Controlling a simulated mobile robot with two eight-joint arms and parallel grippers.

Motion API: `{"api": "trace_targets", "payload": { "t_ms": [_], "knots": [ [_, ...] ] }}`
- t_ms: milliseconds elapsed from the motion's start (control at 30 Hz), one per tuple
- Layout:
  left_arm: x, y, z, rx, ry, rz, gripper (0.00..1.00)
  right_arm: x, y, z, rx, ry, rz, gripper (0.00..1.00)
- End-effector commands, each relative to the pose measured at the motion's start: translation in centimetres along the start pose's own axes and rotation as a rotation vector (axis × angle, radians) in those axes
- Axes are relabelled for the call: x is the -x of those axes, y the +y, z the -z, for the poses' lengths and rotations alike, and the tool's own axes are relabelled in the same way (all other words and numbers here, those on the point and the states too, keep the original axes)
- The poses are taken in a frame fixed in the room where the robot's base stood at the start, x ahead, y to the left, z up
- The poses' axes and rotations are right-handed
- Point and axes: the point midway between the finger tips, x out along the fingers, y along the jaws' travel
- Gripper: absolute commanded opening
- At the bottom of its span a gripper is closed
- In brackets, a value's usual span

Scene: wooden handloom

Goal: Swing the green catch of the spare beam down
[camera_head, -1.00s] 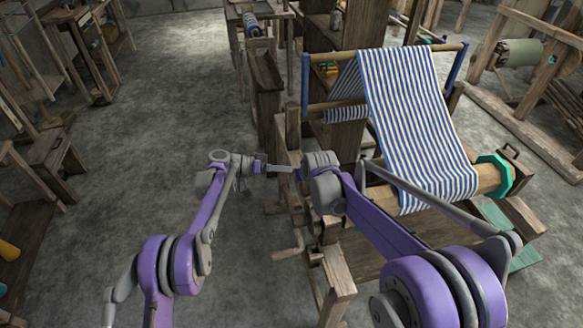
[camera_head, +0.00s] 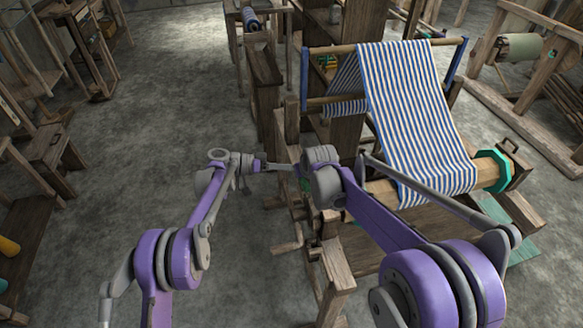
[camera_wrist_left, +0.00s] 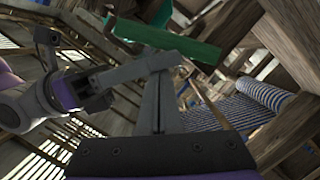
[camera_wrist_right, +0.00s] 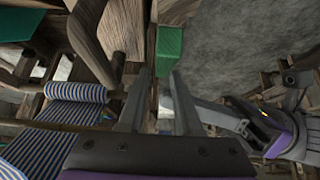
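The green catch (camera_wrist_left: 165,38) is a flat green bar just beyond my left fingertips in the left wrist view. A green block, probably the same catch, shows in the right wrist view (camera_wrist_right: 170,45), above and between the fingers. In the head view, only small bits of green show beside my right wrist. My left gripper (camera_wrist_left: 160,68) has its fingers together, with nothing visible between them; its tip looks close below the bar, but contact is unclear. My right gripper (camera_wrist_right: 160,75) is open and empty. In the head view, my right wrist hides its fingertips.
The wooden loom carries blue-and-white striped cloth (camera_head: 415,120) over a beam with a teal octagonal end (camera_head: 497,172). Wooden posts and a peg handle (camera_head: 287,247) stand close around both grippers. The grey floor (camera_head: 150,130) to the left is open.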

Motion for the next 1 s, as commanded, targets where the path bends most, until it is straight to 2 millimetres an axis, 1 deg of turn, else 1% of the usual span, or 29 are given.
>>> {"api": "trace_targets", "payload": {
  "t_ms": [33, 233, 333, 467, 700, 900, 1000],
  "knots": [
    [-0.6, 0.1, -0.4, -0.003, -0.014, -0.006, 0.00, 0.1, -0.5, 0.4, 0.000, 0.010, 0.008, 0.53],
    [-0.6, 0.1, -0.4, -0.003, -0.014, -0.007, 0.00, 0.1, -0.6, 0.4, 0.000, 0.010, 0.009, 0.53],
    [-0.6, 0.1, -0.4, -0.003, -0.014, -0.007, 0.00, 0.7, -0.6, 0.5, 0.000, 0.010, 0.009, 0.53],
    [-0.6, 0.1, -0.4, -0.003, -0.014, -0.006, 0.00, 2.4, -0.6, 0.4, 0.000, 0.009, 0.009, 0.53],
    [-0.5, 0.0, -0.4, -0.003, -0.011, -0.002, 0.00, 6.1, -0.3, 0.3, -0.001, 0.007, 0.006, 0.53],
    [-0.3, 0.0, -0.2, -0.002, -0.007, -0.001, 0.00, 7.8, -0.1, 0.1, -0.001, 0.003, 0.003, 0.53],
    [-0.3, 0.0, -0.2, -0.001, -0.006, -0.001, 0.00, 8.7, 0.1, -0.4, -0.004, -0.001, 0.000, 0.53]
  ]
}}
